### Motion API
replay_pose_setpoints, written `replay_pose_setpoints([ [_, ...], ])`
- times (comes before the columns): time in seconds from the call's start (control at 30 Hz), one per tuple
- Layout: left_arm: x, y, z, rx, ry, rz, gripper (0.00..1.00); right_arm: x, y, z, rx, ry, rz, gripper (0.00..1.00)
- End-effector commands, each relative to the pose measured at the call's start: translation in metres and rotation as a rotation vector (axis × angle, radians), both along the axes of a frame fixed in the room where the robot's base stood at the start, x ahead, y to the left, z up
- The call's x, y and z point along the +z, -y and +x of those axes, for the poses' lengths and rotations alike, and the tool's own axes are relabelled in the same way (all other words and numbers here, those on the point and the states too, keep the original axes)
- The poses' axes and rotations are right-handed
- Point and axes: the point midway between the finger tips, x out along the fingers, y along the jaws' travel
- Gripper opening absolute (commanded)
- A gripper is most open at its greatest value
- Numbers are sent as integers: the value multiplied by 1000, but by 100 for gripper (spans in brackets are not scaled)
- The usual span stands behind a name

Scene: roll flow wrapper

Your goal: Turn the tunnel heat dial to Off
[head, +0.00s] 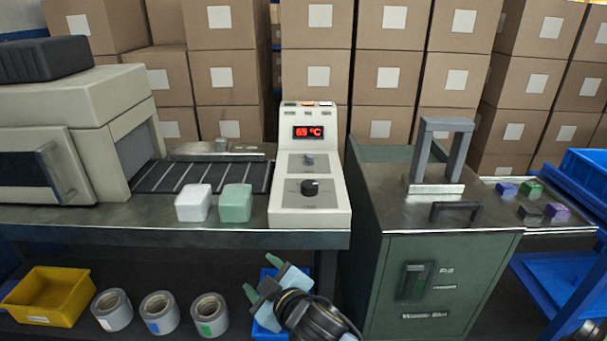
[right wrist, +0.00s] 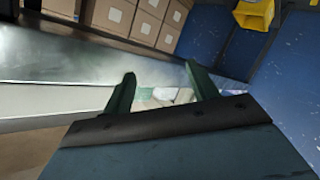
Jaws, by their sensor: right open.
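The control box (head: 334,205) stands on the bench with a red display (head: 308,132) that reads about 69 °C. A black round dial (head: 310,187) sits on its lower panel, and a small grey knob or switch (head: 308,161) sits on the panel above. I cannot read the dial's markings or tell which is labelled for tunnel heat. My right gripper (head: 263,275) is open and empty, below the bench's front edge and away from the box. Its two green fingers also show apart in the right wrist view (right wrist: 162,92). My left gripper is not in view.
A white block (head: 194,203) and a green block (head: 236,203) lie left of the box, before the tunnel conveyor (head: 200,178). A green cabinet (head: 440,270) with a grey frame stands right. Rolls (head: 159,312) and a yellow bin (head: 50,295) are below.

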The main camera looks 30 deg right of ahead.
Motion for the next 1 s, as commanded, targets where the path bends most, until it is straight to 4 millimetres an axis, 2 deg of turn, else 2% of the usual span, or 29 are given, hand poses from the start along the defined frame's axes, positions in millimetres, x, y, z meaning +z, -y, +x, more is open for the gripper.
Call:
replay_pose_setpoints([
  [0.03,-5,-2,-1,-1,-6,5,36,39,-17,27,83,153,-67,59],
  [0.1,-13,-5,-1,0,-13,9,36,84,-44,51,209,349,-160,59],
  [0.2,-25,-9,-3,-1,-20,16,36,140,-84,68,408,602,-314,59],
  [0.3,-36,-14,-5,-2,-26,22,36,178,-122,72,630,815,-489,59],
  [0.4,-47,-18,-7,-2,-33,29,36,196,-151,68,875,973,-686,59],
  [0.47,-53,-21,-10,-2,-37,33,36,198,-160,67,1029,1033,-815,59],
  [0.53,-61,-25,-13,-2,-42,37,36,194,-160,68,1215,1065,-972,59],
  [0.57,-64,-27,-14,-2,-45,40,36,191,-156,69,1294,1065,-1040,59],
  [0.67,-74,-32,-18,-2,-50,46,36,181,-128,79,1559,996,-1266,59],
  [0.77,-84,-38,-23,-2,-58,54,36,179,-74,93,1805,816,-1472,59],
  [0.83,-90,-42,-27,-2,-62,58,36,185,-26,102,1950,634,-1585,59],
  [0.9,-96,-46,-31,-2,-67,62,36,199,23,107,2062,427,-1661,59],
  [1.0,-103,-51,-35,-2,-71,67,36,225,85,106,2162,143,-1708,59],
])
